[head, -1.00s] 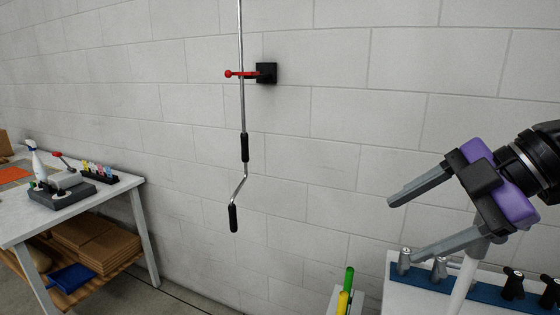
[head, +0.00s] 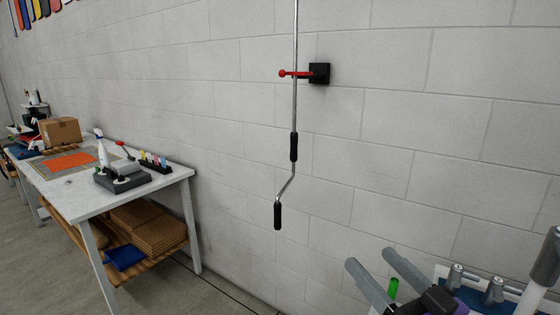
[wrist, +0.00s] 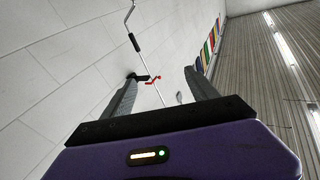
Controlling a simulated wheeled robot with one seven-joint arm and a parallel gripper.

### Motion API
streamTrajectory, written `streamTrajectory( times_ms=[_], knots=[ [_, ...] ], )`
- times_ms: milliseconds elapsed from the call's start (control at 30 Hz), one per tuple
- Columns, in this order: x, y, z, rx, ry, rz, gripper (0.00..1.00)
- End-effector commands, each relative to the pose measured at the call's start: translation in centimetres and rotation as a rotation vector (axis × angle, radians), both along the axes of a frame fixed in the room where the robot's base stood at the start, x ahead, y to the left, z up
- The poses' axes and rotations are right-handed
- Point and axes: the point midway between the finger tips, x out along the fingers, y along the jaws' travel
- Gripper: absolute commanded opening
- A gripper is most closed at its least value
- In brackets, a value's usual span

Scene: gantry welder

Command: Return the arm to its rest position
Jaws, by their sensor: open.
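My gripper (head: 385,277) is low at the right of the head view, its two grey fingers apart and pointing up and to the left. Nothing is between them. In the wrist view my gripper (wrist: 162,98) also shows open and empty, with the purple body below the fingers. The rest of my arm is mostly out of the head view.
A metal crank rod (head: 294,105) with black grips hangs on the wall, beside a red-handled black bracket (head: 319,73). A worktable (head: 95,205) with tools and boxes stands at left. A blue rack (head: 474,289) with grey-headed pieces is at lower right.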

Motion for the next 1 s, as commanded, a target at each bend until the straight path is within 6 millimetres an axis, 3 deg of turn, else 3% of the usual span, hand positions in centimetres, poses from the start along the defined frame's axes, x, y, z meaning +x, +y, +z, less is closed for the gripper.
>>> streamTrajectory(
  times_ms=[33, 267, 467, 600, 800, 1000],
  knots=[
    [-0.8, 0.3, -1.9, 0.044, 0.03, -0.033, 0.69],
    [-5.2, 0.0, -9.0, 0.161, 0.137, -0.204, 0.69],
    [-11.2, -0.4, -14.7, 0.184, 0.228, -0.335, 0.69],
    [-16.2, -0.8, -17.8, 0.158, 0.284, -0.409, 0.69],
    [-23.8, -1.8, -20.4, 0.068, 0.338, -0.476, 0.69],
    [-31.1, -2.8, -20.8, -0.062, 0.363, -0.481, 0.69]
  ],
)
